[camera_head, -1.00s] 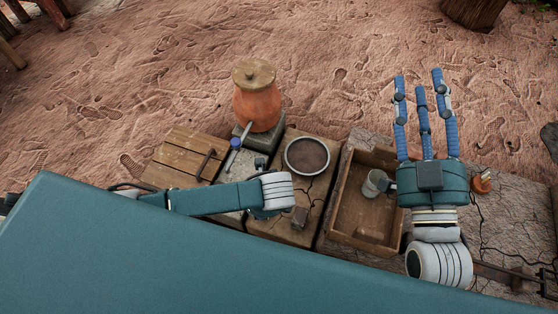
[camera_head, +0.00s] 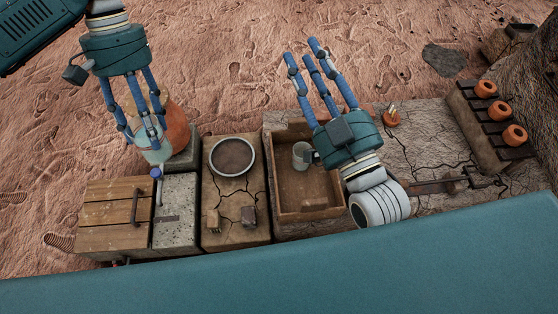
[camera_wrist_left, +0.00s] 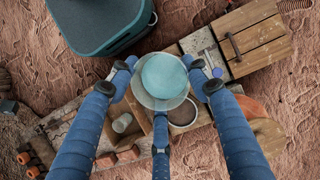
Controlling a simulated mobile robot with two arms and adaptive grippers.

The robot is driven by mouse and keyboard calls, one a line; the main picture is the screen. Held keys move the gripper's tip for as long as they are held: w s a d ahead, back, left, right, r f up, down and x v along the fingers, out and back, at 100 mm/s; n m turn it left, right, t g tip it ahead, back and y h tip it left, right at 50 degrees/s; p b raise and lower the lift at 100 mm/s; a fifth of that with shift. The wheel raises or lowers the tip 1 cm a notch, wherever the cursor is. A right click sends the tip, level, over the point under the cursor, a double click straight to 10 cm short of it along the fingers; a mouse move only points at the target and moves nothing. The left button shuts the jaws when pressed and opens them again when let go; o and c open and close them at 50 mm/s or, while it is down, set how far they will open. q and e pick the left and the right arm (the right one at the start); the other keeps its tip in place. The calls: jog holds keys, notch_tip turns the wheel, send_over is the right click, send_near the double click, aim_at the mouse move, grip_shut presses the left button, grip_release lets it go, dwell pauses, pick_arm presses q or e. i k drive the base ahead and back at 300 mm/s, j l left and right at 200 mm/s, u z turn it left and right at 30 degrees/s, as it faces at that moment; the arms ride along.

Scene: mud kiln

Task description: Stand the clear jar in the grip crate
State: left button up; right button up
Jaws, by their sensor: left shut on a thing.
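The clear jar (camera_head: 154,152), pale and bluish, is between the fingers of my left gripper (camera_head: 143,130), which is shut on it at the left in the head view. In the left wrist view the jar (camera_wrist_left: 163,80) shows as a round teal disc with a clear rim between the fingers (camera_wrist_left: 163,88). An open wooden crate (camera_head: 296,190) stands right of centre on the work surface, apart from the jar. A pale cup (camera_head: 301,154) stands inside it. My right gripper (camera_head: 322,70) is open and empty, its fingers pointing away beyond the crate.
A clay pot (camera_head: 177,128) stands behind the jar, partly hidden by my fingers. A round bowl (camera_head: 232,157) is between jar and crate. A slatted wooden lid (camera_head: 112,215) and a grey slab (camera_head: 176,205) are at left. A rack with small orange pots (camera_head: 500,122) is at right.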

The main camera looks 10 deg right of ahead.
aim_at(306, 193)
jog(key=z, duration=0.4)
jog(key=j+z, duration=0.15)
jog(key=z, duration=0.7)
jog(key=k+z, duration=0.1)
jog(key=z, duration=0.3)
jog(key=k+j+z, duration=0.2)
jog(key=k+j, duration=0.3)
